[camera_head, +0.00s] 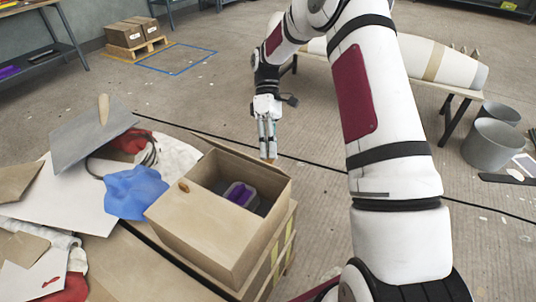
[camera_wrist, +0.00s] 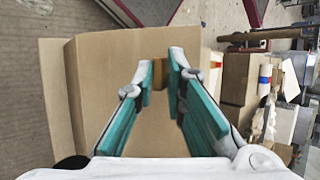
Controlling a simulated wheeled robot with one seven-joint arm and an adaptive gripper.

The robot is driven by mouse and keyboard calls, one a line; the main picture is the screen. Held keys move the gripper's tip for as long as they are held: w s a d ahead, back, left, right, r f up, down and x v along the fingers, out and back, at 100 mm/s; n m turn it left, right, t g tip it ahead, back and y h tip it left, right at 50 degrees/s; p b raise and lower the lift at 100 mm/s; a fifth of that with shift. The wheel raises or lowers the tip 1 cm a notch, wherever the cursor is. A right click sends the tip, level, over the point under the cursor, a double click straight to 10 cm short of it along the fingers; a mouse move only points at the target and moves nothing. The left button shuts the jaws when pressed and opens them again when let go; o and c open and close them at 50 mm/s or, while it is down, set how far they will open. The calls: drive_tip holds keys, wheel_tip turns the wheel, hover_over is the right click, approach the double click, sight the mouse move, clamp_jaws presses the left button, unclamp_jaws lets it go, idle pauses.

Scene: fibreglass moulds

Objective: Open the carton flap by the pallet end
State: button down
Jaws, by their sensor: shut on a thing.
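A brown carton (camera_head: 205,232) stands at the centre of the head view, partly open on top. A purple thing (camera_head: 239,193) lies inside the opening. Its near-left top panel (camera_head: 200,205) lies flat and bears a small brown tab (camera_head: 183,187). My gripper (camera_head: 268,148) points down at the carton's far right edge, shut on another brown tab (camera_wrist: 158,74). In the wrist view the teal fingers stand either side of this tab, over a broad cardboard panel (camera_wrist: 90,95). How far this flap is raised is hard to tell.
Left of the carton lie a blue cloth (camera_head: 137,191), a grey trowel (camera_head: 92,135) and white sheets. Grey buckets (camera_head: 492,143) and a low bench with a long white form (camera_head: 440,62) stand right.

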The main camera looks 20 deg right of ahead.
drive_tip(key=shift+w+d+f, duration=0.15)
drive_tip(key=shift+w+d, duration=0.1)
drive_tip(key=shift+d, duration=0.25)
drive_tip(key=shift+w+d+f, duration=0.1)
drive_tip(key=shift+w+d, duration=0.15)
drive_tip(key=shift+d, duration=0.2)
drive_tip(key=c, duration=1.7)
unclamp_jaws()
drive_tip(key=shift+f, duration=0.1)
drive_tip(key=shift+w+r, duration=0.1)
drive_tip(key=shift+r, duration=0.1)
drive_tip(key=v, duration=1.1)
drive_tip(key=shift+w+a+r, duration=0.1)
drive_tip(key=shift+w+r, duration=0.2)
drive_tip(key=shift+r, duration=0.05)
